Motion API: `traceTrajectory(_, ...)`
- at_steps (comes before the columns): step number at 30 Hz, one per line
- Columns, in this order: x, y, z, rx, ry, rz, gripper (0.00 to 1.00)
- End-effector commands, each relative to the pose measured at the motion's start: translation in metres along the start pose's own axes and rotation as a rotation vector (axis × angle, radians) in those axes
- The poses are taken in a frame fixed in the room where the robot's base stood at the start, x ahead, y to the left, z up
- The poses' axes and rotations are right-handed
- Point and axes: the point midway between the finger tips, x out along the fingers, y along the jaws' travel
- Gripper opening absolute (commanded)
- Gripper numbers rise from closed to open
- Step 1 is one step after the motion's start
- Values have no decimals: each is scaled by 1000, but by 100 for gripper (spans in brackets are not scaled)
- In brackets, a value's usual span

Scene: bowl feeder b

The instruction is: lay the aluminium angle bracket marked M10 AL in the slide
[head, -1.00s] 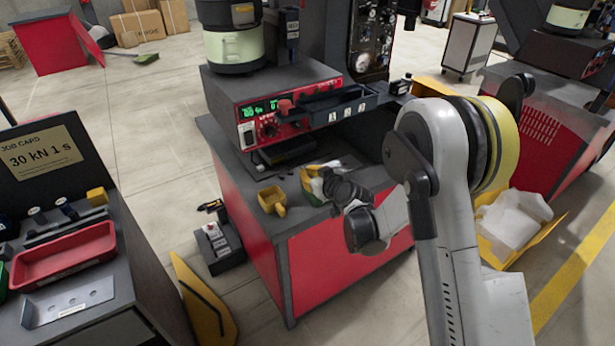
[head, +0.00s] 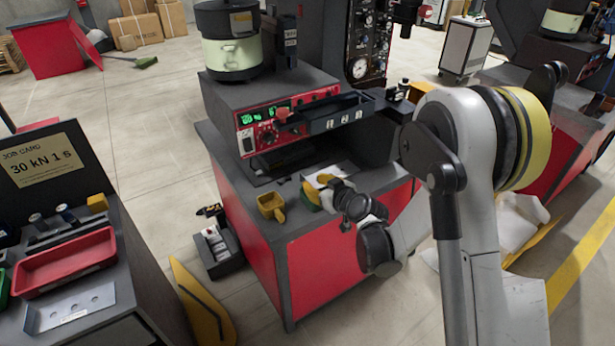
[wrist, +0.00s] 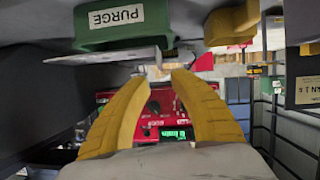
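A thin pale grey plate, which looks like the angle bracket, shows just beyond my fingertips in the wrist view (wrist: 110,56). Its M10 AL mark is not readable. My gripper's yellow fingers in the wrist view (wrist: 160,76) are apart, with a gap between the tips. The plate reaches past the left finger rather than sitting clearly between them. A dark slide-like tray (head: 338,112) with several white labels juts from the red-fronted machine; I cannot confirm it is the slide.
A green PURGE container (wrist: 122,20) sits close to the plate. A yellow cup (head: 271,206) stands left of my gripper on the red bench (head: 325,262). The left bench holds a red tray (head: 66,262) and a grey plate with holes (head: 72,308).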

Motion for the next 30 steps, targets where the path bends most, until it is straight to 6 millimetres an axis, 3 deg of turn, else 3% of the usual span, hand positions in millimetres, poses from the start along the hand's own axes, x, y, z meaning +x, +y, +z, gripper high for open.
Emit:
traceTrajectory(3, -28, 0, -2, 1, -1, 0, 27)
traceTrajectory(7, -48, 0, -1, 1, 0, 1, 27)
traceTrajectory(16, -61, 0, 0, 0, -2, -1, 27)
traceTrajectory(20, -73, 3, -12, 15, -26, 1, 27)
traceTrajectory(23, -96, 6, -28, 45, -74, 7, 27)
traceTrajectory(30, -189, 10, -57, 157, -245, 64, 27)
